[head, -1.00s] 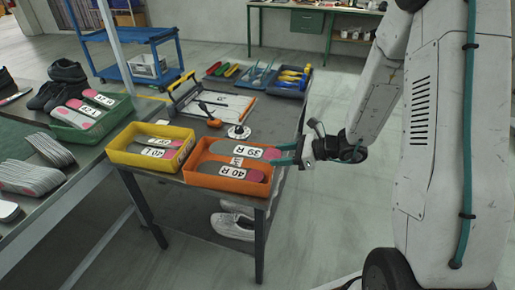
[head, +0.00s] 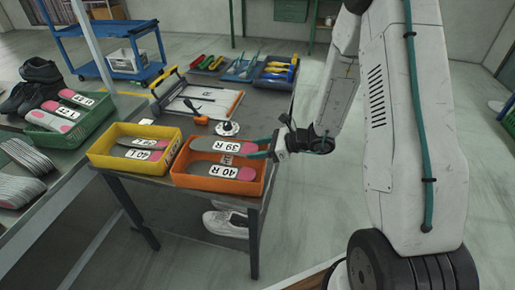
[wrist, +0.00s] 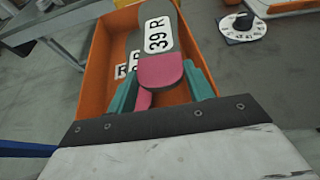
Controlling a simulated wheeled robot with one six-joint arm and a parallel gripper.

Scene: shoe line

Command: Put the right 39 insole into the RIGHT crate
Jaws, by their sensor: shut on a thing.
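The 39 R insole (head: 204,144) is grey with a pink end and a white label. It lies lengthwise across the back part of the orange crate (head: 214,186); I cannot tell whether it touches anything beneath. My gripper (head: 267,148) is at the crate's right side, its teal fingers shut on the insole's pink end. In the wrist view the pink end of the 39 R insole (wrist: 160,70) sits between the fingers of my gripper (wrist: 160,88), above the orange crate (wrist: 90,65). A 40 R insole (head: 225,170) lies in the crate's front part.
A yellow crate (head: 110,163) with a 40 L insole stands left of the orange one. A green crate (head: 75,137) holds more insoles at left. White shoes (head: 228,222) are on the lower shelf.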

